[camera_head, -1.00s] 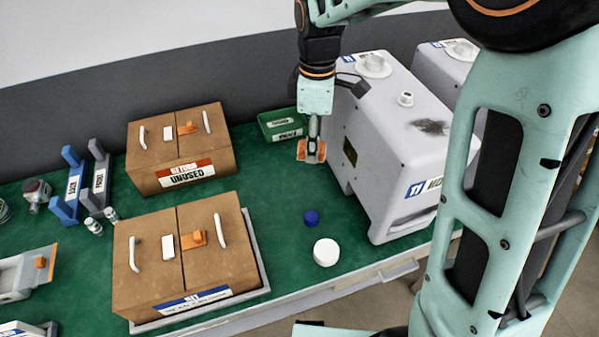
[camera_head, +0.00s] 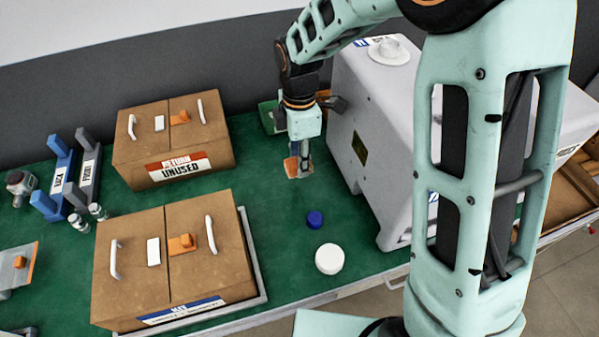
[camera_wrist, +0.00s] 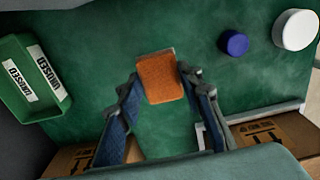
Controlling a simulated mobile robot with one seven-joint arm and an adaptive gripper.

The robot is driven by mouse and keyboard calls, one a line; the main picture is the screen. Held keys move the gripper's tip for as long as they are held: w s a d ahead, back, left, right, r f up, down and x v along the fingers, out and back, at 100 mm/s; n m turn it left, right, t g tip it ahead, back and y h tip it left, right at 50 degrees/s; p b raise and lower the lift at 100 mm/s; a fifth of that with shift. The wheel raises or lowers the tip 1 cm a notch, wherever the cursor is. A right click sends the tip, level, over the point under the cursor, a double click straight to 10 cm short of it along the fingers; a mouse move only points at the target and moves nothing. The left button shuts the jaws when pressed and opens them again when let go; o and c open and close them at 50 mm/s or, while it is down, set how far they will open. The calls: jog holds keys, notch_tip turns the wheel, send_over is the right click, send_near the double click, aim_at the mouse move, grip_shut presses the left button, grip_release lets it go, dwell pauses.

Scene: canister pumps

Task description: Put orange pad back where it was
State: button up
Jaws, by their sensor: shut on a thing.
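The orange pad (camera_wrist: 161,78) is between the two fingers of my gripper (camera_wrist: 160,82) in the wrist view, with green tabletop around it. In the head view the pad (camera_head: 290,167) shows at the fingertips of my gripper (camera_head: 300,163), partly covered by the fingers. My gripper is shut on the pad and points down over the table, left of the large grey machine (camera_head: 375,130). I cannot tell whether the pad touches the table.
A green labelled bin (camera_wrist: 60,70) is close by on the left. A blue cap (camera_head: 314,219) and a white lid (camera_head: 329,259) lie on the table. The "return unused" carton (camera_head: 160,152) and another carton (camera_head: 130,285) stand left. Green table between them is clear.

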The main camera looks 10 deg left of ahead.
jog(key=shift+f, duration=2.65)
jog(key=shift+f+b, duration=0.2)
jog(key=shift+b, duration=0.15)
jog(key=o, duration=1.1)
jog(key=shift+r, duration=0.2)
notch_tip(320, 180, up, 12)
jog(key=shift+r+p, duration=0.1)
jog(key=shift+p, duration=0.5)
